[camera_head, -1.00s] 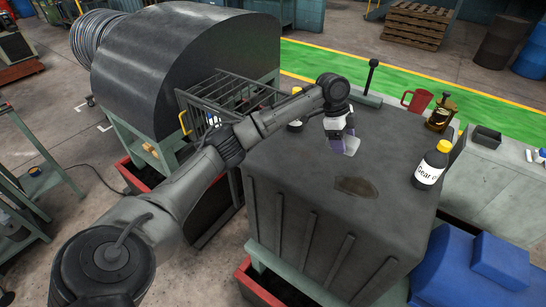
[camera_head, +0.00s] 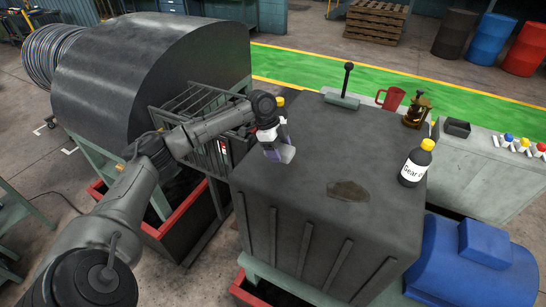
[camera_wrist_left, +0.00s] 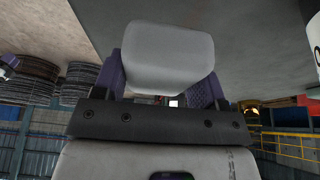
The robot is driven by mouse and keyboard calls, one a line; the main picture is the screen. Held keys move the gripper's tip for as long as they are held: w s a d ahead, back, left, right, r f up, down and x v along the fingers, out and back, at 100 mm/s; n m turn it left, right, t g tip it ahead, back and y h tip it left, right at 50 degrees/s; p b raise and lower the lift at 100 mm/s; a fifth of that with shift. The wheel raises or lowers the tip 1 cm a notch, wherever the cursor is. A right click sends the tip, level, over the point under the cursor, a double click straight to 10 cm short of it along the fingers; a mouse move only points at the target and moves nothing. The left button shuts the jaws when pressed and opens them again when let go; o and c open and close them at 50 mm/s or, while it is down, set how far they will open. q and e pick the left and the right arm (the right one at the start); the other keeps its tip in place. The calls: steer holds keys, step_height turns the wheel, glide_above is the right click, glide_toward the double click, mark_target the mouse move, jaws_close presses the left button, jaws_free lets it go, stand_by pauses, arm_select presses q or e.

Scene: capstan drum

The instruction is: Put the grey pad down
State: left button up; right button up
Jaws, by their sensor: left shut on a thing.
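The grey pad (camera_head: 283,153) is a pale, rounded block held just over or on the top of the dark grey gearbox housing (camera_head: 300,205); I cannot tell whether it touches. My left gripper (camera_head: 277,146) is shut on it. In the left wrist view the pad (camera_wrist_left: 169,58) sits between the two purple fingers of my left gripper (camera_wrist_left: 169,75). A dark brown stain (camera_head: 348,191) marks the housing top to the right of the pad. My right gripper is not in view.
A gear oil bottle (camera_head: 416,163) with a yellow cap stands at the housing's right edge. The middle of the top is clear.

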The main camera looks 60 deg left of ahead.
mark_target(273, 165)
arm_select(q)
steer(key=shift+s+a+f, duration=0.3)
steer(key=shift+a+f, duration=0.05)
steer(key=shift+a, duration=0.15)
steer(key=shift+s+a+f, duration=0.3)
steer(key=shift+a+f, duration=0.05)
steer(key=shift+a, duration=0.15)
steer(key=shift+f+p, duration=0.75)
steer(key=shift+f, duration=1.2)
steer(key=shift+f, duration=0.15)
steer(key=o, duration=0.8)
steer(key=shift+o, duration=0.2)
